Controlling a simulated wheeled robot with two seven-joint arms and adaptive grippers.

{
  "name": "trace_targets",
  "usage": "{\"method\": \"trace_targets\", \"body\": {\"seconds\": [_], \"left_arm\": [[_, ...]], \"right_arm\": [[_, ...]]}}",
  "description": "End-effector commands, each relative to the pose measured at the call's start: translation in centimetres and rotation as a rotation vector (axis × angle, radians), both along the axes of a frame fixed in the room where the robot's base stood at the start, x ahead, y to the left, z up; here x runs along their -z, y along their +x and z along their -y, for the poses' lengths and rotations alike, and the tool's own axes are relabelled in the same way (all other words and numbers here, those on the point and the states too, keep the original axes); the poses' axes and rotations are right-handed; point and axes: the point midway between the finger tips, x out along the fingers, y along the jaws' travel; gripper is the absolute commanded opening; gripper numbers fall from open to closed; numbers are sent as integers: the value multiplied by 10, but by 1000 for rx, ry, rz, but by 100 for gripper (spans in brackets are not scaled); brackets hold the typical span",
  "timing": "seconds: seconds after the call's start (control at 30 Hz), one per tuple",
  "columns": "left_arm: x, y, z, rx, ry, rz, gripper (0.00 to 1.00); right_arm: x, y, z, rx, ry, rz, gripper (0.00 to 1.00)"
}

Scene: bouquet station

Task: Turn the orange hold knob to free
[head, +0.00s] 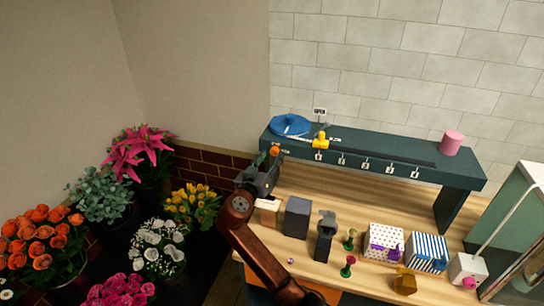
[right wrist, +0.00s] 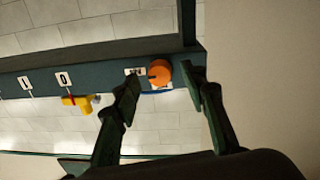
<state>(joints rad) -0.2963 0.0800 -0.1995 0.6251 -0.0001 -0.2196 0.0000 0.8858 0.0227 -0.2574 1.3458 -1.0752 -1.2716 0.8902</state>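The orange hold knob (head: 275,151) sits at the left end of the front edge of the dark teal shelf (head: 370,155). It also shows in the right wrist view (right wrist: 159,73), between small white labels that are too small to read. A dark line marks its face. My right gripper (head: 268,163) is at the knob. In the right wrist view my right gripper (right wrist: 163,84) is open, with one finger on each side of the knob and gaps showing. Whether a finger touches the knob I cannot tell. My left gripper is not in view.
A yellow slider (head: 320,141) and a blue disc (head: 290,125) are close by on the shelf. A pink cylinder (head: 452,143) stands at its right end. Blocks and boxes, including a dark grey block (head: 298,217), occupy the wooden table below. Potted flowers (head: 160,245) fill the left.

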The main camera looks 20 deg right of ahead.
Motion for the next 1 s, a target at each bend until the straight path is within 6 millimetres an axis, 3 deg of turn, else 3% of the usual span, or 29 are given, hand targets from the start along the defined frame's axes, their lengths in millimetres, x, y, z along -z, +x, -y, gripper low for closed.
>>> {"method": "trace_targets", "body": {"seconds": [0.2, 0.47, 1.0], "left_arm": [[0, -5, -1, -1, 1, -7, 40], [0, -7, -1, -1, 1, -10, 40], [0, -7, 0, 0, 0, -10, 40]], "right_arm": [[0, 12, 9, 0, 0, 0, 40], [0, 12, 10, 0, 0, 0, 39], [0, 12, 10, 0, 0, 0, 2]]}}
